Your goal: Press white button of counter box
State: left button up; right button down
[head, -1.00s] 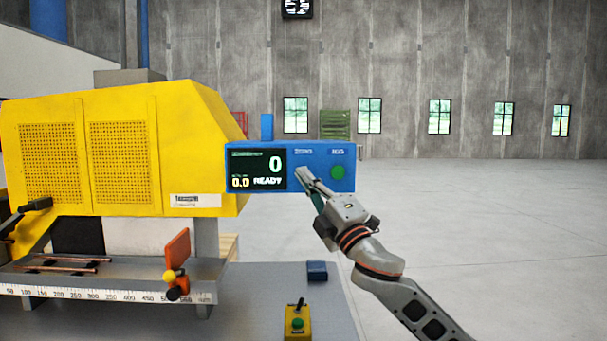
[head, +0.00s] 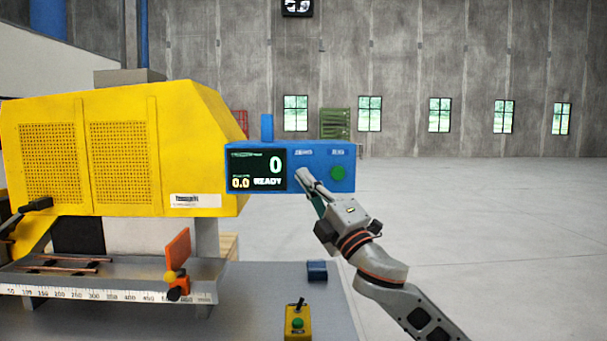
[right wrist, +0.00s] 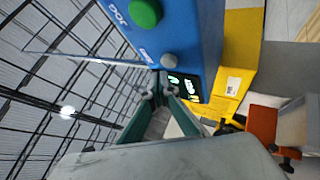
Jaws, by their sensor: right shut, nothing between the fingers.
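The blue counter box (head: 262,146) is mounted at the right end of the yellow machine. Its dark screen (head: 259,168) reads 0, 0.0 and READY. A green button (head: 338,173) is at the right of its face. The white button (right wrist: 168,61) shows as a light grey round knob in the right wrist view, beside the green button (right wrist: 145,12). In the head view it is hard to tell from the fingertips. My right gripper (head: 308,178) is shut and empty, its tips just in front of the box face near the white button. Contact cannot be told. My left gripper is out of view.
The yellow machine (head: 125,150) fills the left. Below it is a ruled rail (head: 100,293) with an orange stop (head: 178,247) and copper tubes. Open floor lies to the right.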

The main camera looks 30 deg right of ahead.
jog(key=s+a, duration=0.1)
jog(key=s+p, duration=0.1)
jog(key=s, duration=0.1)
jog(key=s+a, duration=0.1)
jog(key=shift+s+a, duration=0.15)
jog(key=shift+a, duration=0.2)
dwell(0.7)
